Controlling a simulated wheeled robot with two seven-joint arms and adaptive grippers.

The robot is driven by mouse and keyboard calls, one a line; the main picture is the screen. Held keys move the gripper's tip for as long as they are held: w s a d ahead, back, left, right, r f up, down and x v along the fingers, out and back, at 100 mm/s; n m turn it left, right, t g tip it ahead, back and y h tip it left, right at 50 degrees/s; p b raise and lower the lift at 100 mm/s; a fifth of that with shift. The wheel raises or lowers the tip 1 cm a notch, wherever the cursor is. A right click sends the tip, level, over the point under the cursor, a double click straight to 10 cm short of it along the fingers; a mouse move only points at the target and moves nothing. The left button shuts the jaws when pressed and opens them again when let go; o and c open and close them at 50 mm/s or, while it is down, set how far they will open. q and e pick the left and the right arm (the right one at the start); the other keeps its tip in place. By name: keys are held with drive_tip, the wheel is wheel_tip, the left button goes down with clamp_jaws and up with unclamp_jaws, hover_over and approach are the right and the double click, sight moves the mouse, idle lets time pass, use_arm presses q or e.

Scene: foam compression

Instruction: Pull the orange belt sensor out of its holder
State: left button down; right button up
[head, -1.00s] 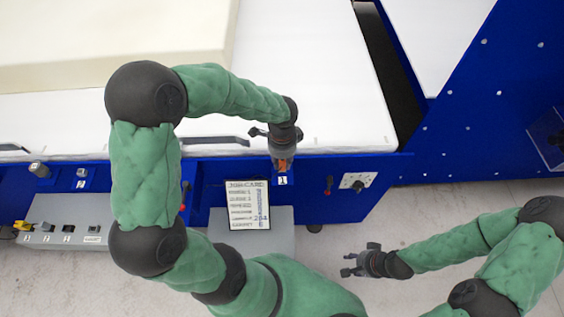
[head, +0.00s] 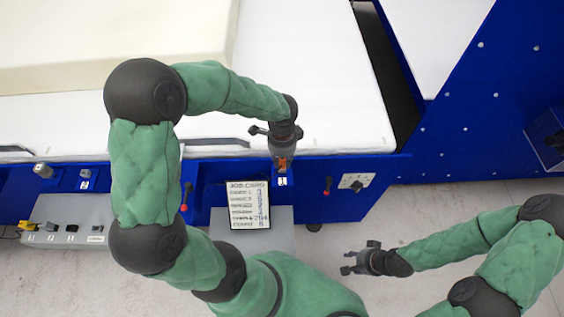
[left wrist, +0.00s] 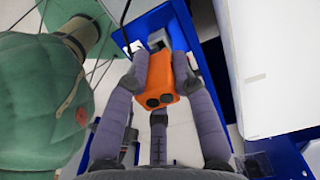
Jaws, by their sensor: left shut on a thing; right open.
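The orange belt sensor (left wrist: 160,80) is a small block with two dark round openings on its near end. In the left wrist view my left gripper (left wrist: 158,88) has its grey fingers closed around the block from both sides. A grey metal piece (left wrist: 158,40), seemingly the holder, shows just beyond the sensor; I cannot tell whether they still touch. In the head view a bit of orange (head: 283,162) shows at my left gripper (head: 283,150), by the blue front rail, with most of it hidden by the fingers. My right gripper (head: 358,259) is open and empty over the floor.
A white belt bed (head: 310,100) carries a large cream foam block (head: 110,40). A job card (head: 247,205) and a grey switch box (head: 65,222) stand in front. A dark cable runs near the holder.

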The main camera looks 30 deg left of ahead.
use_arm(q)
drive_tip(key=shift+r+p, duration=1.65)
drive_tip(key=shift+r, duration=0.3)
drive_tip(key=shift+f, duration=0.1)
